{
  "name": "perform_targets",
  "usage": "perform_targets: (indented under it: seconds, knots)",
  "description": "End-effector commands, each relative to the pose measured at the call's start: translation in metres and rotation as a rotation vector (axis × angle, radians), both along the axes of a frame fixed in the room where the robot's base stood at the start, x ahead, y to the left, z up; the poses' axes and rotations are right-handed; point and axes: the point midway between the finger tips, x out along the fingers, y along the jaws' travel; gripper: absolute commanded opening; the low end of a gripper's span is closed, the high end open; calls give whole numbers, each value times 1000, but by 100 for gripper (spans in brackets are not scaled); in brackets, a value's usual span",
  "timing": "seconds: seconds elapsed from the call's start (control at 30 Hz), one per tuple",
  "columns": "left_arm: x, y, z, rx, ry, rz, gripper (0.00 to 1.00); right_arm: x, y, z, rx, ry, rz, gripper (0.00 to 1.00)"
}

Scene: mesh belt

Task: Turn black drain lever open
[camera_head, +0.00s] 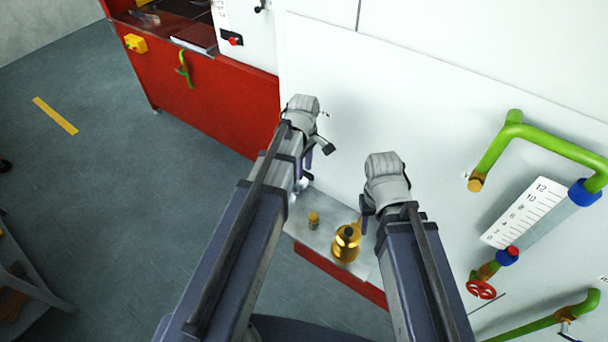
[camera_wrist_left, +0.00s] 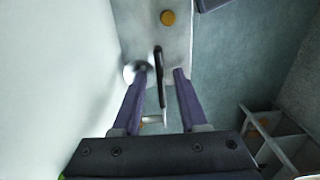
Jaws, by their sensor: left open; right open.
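The black drain lever (camera_wrist_left: 159,75) shows in the left wrist view as a narrow dark bar, seen nearly end-on. It lies between the two purple fingers of my left gripper (camera_wrist_left: 161,74), with a visible gap to the right finger and a smaller one to the left. A round silvery metal part (camera_wrist_left: 135,70) is beside the lever, partly behind the left finger. In the head view my left gripper (camera_head: 305,166) points down by the white panel, and its arm hides the lever. My right gripper (camera_head: 364,214) is open and empty near a brass fitting (camera_head: 346,243).
A grey metal ledge (camera_head: 298,226) with a red front edge juts out below the grippers. The white panel (camera_head: 400,110) is close behind. Green pipes (camera_head: 500,140) and a red handwheel (camera_head: 481,289) are at the right. Open floor is left.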

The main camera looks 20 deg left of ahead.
Motion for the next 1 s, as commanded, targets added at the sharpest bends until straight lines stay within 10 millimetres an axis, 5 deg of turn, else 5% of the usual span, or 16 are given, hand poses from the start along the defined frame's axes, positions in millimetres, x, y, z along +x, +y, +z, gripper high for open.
perform_targets:
  seconds: [0.33,0.7,1.0]
  knots:
    - [0,0,-4,0,0,0,42,0,0,-5,0,0,0,50]
    - [0,0,-5,0,0,0,1,0,0,-5,0,0,0,50]
    - [0,0,-5,0,0,0,0,0,0,-5,0,0,0,50]
